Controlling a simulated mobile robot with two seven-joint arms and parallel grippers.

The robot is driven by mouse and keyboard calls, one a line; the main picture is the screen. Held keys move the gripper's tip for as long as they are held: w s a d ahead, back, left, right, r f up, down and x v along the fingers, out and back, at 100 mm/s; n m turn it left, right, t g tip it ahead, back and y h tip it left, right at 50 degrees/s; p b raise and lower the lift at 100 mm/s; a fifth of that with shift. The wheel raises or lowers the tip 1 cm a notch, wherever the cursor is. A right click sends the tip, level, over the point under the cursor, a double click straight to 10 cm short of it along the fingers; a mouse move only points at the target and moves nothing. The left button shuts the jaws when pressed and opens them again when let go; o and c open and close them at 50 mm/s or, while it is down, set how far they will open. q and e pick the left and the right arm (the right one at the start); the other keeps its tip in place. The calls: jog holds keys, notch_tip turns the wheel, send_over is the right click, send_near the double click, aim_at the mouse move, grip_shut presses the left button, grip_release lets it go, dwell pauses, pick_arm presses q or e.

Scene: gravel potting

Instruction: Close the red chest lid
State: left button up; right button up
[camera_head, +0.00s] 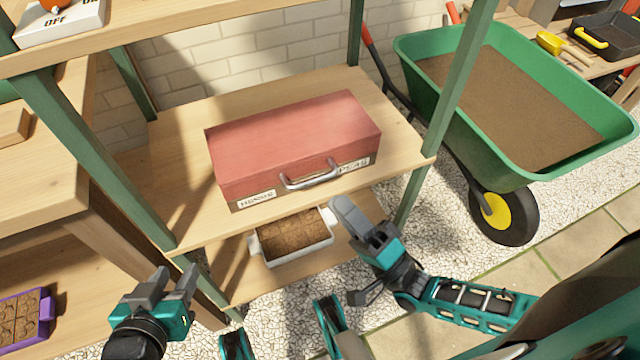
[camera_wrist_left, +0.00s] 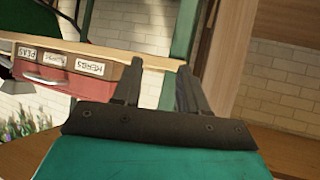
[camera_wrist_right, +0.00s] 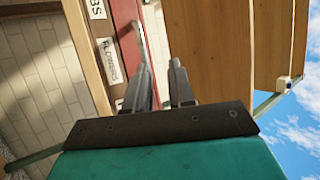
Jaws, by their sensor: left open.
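The red chest (camera_head: 292,138) stands on the middle wooden shelf. Its red lid appears down over the box, with no visible gap at the front edge. A silver handle (camera_head: 310,175) is on the lid's front, and labels reading HERBS and PEAS sit below. The chest also shows upside down in the left wrist view (camera_wrist_left: 65,85) and tilted in the right wrist view (camera_wrist_right: 129,42). My left gripper (camera_head: 173,274) is open and empty, in front of the shelf and lower left of the chest. My right gripper (camera_head: 364,220) is open and empty, in front of the chest's right end, apart from it.
A white tray of soil cells (camera_head: 328,243) sits on the lower shelf below the chest. A green wheelbarrow (camera_head: 590,130) stands at the right. Bare shelf (camera_head: 160,190) lies left of the chest.

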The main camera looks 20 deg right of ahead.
pick_arm(q)
jog(key=shift+s+a+p, duration=0.15)
jog(key=shift+a+p, duration=0.15)
jog(key=shift+p, duration=0.1)
pick_arm(e)
jog(key=s+d, duration=0.3)
jog(key=s, duration=0.3)
jog(key=shift+s+d, duration=0.25)
jog(key=shift+s, duration=0.1)
jog(key=shift+r, duration=0.1)
